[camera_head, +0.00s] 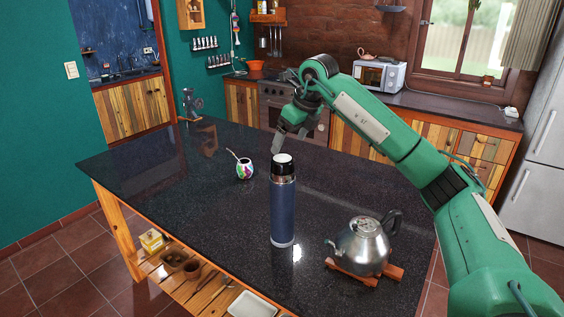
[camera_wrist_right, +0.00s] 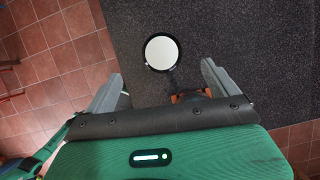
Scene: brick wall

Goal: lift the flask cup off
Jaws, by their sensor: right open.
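A tall blue flask (camera_head: 283,208) stands upright on the dark table, with a black upper part and a pale round top that form its cup (camera_head: 283,166). In the right wrist view the cup (camera_wrist_right: 161,52) shows from above as a white disc with a black rim. My right gripper (camera_head: 287,141) is open and empty, above the flask in the head view. In the right wrist view its fingers (camera_wrist_right: 162,75) are spread, with the disc just ahead of and between their tips; I see no contact. My left gripper is not in view.
A metal kettle (camera_head: 363,246) stands on a wooden trivet (camera_head: 390,271) to the right of the flask. A colourful mate cup (camera_head: 245,170) with a straw stands behind left. The dark table (camera_head: 160,170) is clear at left. A grinder-like object (camera_head: 191,105) stands at its far corner.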

